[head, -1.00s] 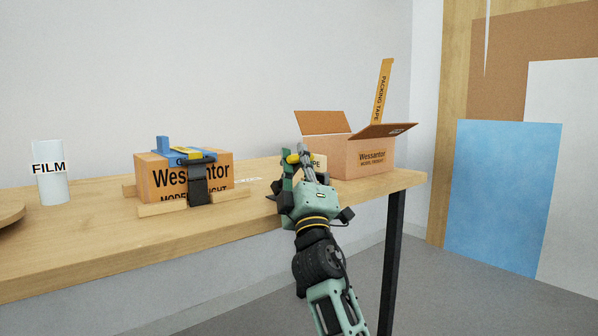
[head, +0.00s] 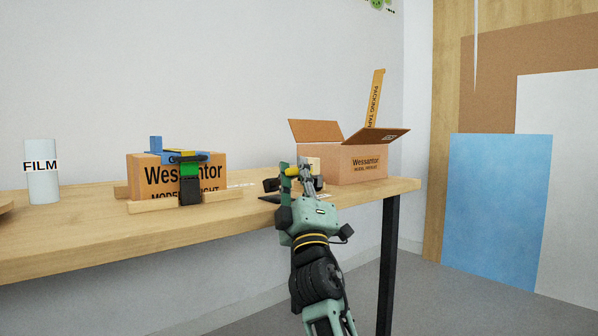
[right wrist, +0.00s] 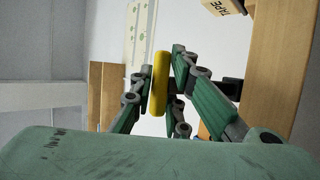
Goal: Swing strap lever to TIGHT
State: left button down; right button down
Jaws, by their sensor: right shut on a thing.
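A brown cardboard box (head: 144,180) lettered Wessantor lies on the table at left. My right gripper (head: 295,170) is well to the right of this box, shut on a yellow bar-shaped handle (head: 291,172). The yellow handle also shows between the fingers in the right wrist view (right wrist: 158,84). The fingers hide what the handle joins, and I cannot read a TIGHT mark. My left gripper is not in view.
An open cardboard box (head: 352,165) with a packing tape strip (head: 375,97) stands close behind my right gripper. A white FILM roll (head: 42,185) stands at far left. The wooden table (head: 90,238) is clear along its front.

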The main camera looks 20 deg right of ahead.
jog(key=shift+f, duration=0.35)
jog(key=c, duration=1.8)
grip_release()
jog(key=shift+o, duration=0.2)
jog(key=shift+r, duration=0.1)
jog(key=v, duration=1.2)
jog(key=shift+a, duration=0.1)
